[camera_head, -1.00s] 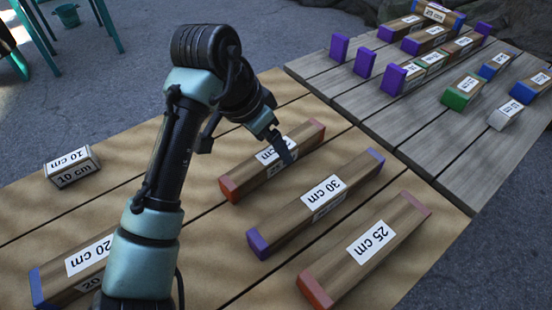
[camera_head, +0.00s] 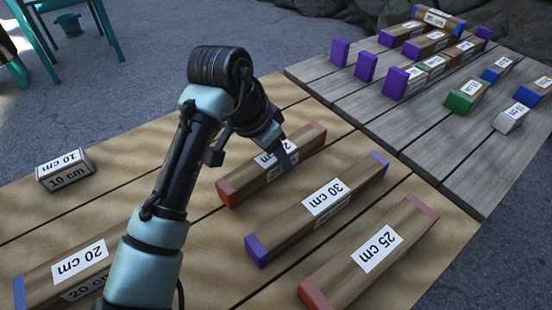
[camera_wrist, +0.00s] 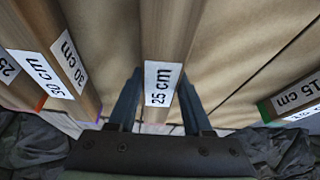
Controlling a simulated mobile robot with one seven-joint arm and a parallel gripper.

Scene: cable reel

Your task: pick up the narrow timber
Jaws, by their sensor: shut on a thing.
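The narrow timber (camera_head: 240,180), a brown bar with reddish ends and a white 25 cm label, lies across the sandy-brown boards of the near table. My gripper (camera_head: 287,157) reaches down over its middle from above and hides part of the label. In the wrist view, the timber (camera_wrist: 168,30) runs between the two dark fingers of my gripper (camera_wrist: 160,95), with the 25 cm label between them. The fingers are shut on its sides. I cannot see a clear gap beneath the timber.
A 30 cm timber (camera_head: 290,226) and a wider 25 cm timber (camera_head: 410,222) lie in front. A 20 cm timber (camera_head: 40,283) and a 10 cm block (camera_head: 65,170) lie left. The grey table (camera_head: 400,125) behind holds several coloured-end timbers.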

